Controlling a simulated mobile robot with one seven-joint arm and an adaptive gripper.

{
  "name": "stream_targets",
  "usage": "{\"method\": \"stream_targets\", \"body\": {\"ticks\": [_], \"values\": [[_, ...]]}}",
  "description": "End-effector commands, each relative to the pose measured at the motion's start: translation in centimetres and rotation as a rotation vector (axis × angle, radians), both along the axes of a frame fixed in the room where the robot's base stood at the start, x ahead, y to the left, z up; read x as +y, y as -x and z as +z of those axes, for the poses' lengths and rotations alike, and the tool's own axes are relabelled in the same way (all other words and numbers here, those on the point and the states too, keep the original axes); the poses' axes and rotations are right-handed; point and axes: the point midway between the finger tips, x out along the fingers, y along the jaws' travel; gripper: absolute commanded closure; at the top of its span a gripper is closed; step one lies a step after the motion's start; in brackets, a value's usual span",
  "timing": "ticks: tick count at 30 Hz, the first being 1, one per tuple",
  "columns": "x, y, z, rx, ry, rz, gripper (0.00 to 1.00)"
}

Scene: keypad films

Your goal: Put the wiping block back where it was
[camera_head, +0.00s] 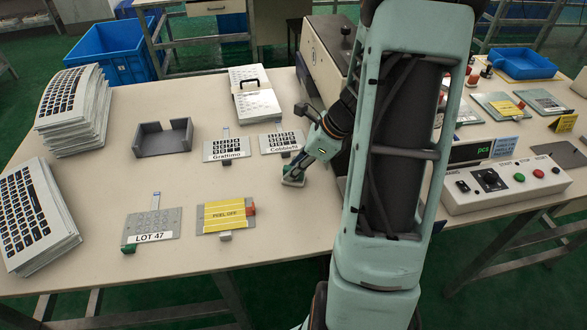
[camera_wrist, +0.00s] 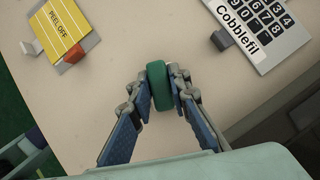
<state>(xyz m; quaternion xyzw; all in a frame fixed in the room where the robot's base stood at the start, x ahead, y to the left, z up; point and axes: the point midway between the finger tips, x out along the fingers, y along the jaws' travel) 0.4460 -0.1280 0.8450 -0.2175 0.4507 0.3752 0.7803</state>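The wiping block looks like a green rounded block (camera_wrist: 159,86) between my fingertips in the wrist view. My gripper (camera_wrist: 160,80) has one blue-padded finger on each side of it, and both tips appear to touch its sides. In the head view my gripper (camera_head: 296,170) reaches down to the table right of centre, below the Cobblefil keypad.
The Cobblefil keypad (camera_head: 282,142) and Grattimo keypad (camera_head: 226,150) lie behind. A yellow PEEL OFF plate (camera_head: 226,215) and a LOT 47 plate (camera_head: 152,226) lie to the left. An empty grey holder (camera_head: 163,139) stands farther back. A control box (camera_head: 507,186) sits right of my arm.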

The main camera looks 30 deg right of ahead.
Motion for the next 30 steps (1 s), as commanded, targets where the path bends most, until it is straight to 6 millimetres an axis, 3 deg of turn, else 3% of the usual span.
{"method": "stream_targets", "body": {"ticks": [4,15,30], "values": [[0.0,0.0,0.0,0.001,-0.001,0.0,0.67],[-0.1,0.1,0.8,-0.001,0.001,0.0,0.67],[-3.9,3.1,9.2,-0.002,0.001,0.0,0.67]]}}
